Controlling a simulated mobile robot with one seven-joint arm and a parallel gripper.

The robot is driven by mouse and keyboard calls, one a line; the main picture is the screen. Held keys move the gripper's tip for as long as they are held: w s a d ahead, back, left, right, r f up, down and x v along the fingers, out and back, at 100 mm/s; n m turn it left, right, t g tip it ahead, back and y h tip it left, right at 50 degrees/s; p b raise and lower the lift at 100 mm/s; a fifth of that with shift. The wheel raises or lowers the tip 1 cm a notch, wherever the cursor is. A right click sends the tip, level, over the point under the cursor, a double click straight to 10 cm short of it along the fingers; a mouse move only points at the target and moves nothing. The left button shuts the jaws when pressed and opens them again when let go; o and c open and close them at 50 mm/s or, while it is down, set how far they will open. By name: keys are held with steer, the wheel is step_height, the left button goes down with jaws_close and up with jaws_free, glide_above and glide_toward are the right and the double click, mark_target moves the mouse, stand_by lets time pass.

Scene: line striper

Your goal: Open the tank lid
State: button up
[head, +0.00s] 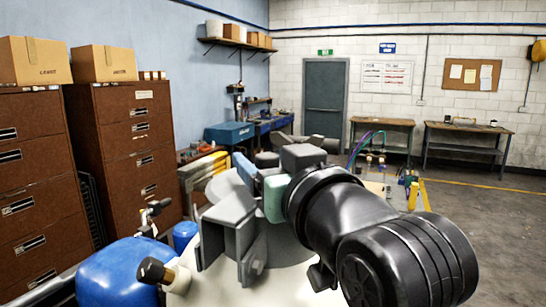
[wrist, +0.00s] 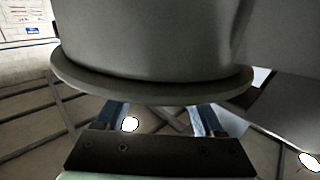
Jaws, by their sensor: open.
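A grey rounded part with a projecting rim, which looks like the tank lid (wrist: 150,45), fills the upper middle of the wrist view. In the head view, grey parts of the lid area (head: 228,190) stand above the pale tank (head: 205,285), partly hidden by my arm. My gripper (wrist: 162,116) is open, its two bluish fingers apart just below the rim in the wrist view. The fingertips meet the rim's outline, so I cannot tell whether they touch it. Nothing is seen between the fingers. In the head view my gripper (head: 246,172) is right beside the grey parts.
A blue rounded body (head: 118,272) and a black-tipped handle (head: 155,270) are at the lower left. Brown drawer cabinets (head: 120,135) line the left wall. Workbenches (head: 465,138) stand at the back. The floor (head: 500,225) at the right is open.

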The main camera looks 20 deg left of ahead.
jaws_close()
stand_by(1.3)
